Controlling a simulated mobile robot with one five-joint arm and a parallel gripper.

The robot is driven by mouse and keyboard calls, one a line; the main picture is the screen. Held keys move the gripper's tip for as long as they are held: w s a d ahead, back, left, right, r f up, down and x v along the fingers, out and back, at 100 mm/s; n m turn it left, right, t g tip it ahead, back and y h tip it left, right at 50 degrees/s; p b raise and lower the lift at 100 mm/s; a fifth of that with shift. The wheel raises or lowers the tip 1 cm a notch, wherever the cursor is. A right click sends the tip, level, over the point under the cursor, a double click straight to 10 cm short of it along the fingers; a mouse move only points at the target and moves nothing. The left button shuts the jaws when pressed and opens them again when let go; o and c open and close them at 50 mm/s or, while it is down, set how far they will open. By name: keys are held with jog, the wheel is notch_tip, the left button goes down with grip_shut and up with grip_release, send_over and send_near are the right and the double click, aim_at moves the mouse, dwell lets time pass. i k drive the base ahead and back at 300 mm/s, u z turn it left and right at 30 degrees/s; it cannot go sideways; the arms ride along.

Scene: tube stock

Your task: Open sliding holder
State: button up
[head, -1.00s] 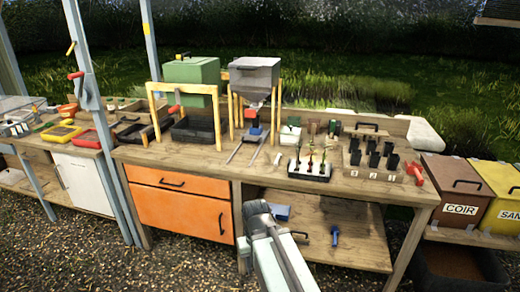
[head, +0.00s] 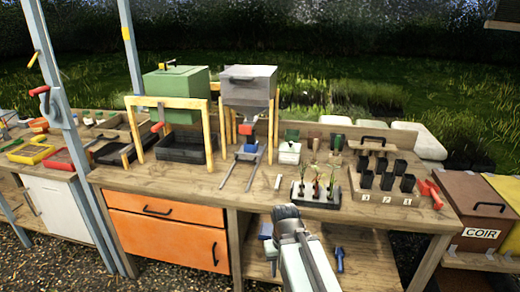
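I cannot tell for sure which part is the sliding holder. Two pale parallel rails (head: 240,165) lie on the bench under a grey hopper (head: 248,90), with a small blue block (head: 250,148) at their far end and a red part (head: 245,129) above it. My arm rises from the bottom edge, and its dark rounded end with my gripper (head: 287,212) shows in front of the bench's front edge, right of the rails and apart from them in the picture. Its fingers cannot be made out.
A green box (head: 175,92) on a yellow frame stands left of the hopper. A seedling tray (head: 316,198) and black pots (head: 388,180) stand to the right. Orange drawers (head: 160,230) are below. The bench front around the rails is mostly clear.

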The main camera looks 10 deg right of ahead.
aim_at(249, 151)
jog(key=z, duration=0.1)
jog(key=i, duration=0.9)
jog(key=u, duration=0.7)
jog(key=i, duration=0.75)
jog(key=u, duration=0.55)
jog(key=k, duration=0.7)
jog(key=u, duration=0.25)
jog(key=i, duration=0.7)
jog(key=z, duration=0.1)
